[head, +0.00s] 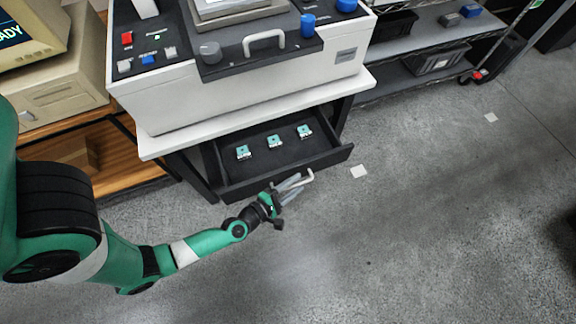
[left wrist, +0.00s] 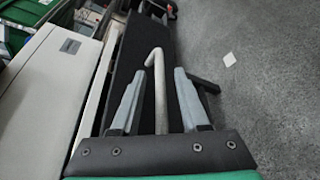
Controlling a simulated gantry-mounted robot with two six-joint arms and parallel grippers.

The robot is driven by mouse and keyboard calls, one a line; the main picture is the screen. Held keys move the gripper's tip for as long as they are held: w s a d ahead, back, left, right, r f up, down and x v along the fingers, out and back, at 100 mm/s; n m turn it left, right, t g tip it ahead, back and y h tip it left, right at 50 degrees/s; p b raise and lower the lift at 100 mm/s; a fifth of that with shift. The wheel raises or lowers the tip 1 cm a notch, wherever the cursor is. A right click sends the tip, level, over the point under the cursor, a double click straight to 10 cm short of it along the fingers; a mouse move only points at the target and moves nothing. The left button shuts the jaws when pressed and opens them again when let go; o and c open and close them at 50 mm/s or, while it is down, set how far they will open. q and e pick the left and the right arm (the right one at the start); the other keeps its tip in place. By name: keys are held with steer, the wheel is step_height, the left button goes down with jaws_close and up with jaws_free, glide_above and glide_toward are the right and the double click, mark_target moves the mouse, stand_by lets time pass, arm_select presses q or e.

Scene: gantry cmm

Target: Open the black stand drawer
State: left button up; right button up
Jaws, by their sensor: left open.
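The black stand drawer (head: 228,190) is pulled out from under the white top of the stand, and its inside shows. Three small teal parts (head: 274,142) lie in a row on its floor. The pale bar handle (head: 309,177) is at the drawer's front. My left gripper (head: 292,187) is at the handle, in front of the drawer. In the left wrist view my left gripper (left wrist: 158,75) has its grey fingers apart, with the handle (left wrist: 159,95) between them; a gap shows on both sides. My right gripper is not in view.
A white machine (head: 240,92) with knobs and a handle stands on the stand's white top (head: 160,145). A wooden shelf (head: 130,160) is at the left, and grey shelving (head: 395,80) at the back right. The grey floor in front and to the right is mostly clear.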

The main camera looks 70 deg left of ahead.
arm_select(q)
steer(key=p+v, duration=0.5)
steer(key=v, duration=0.6)
steer(key=shift+s, duration=0.35)
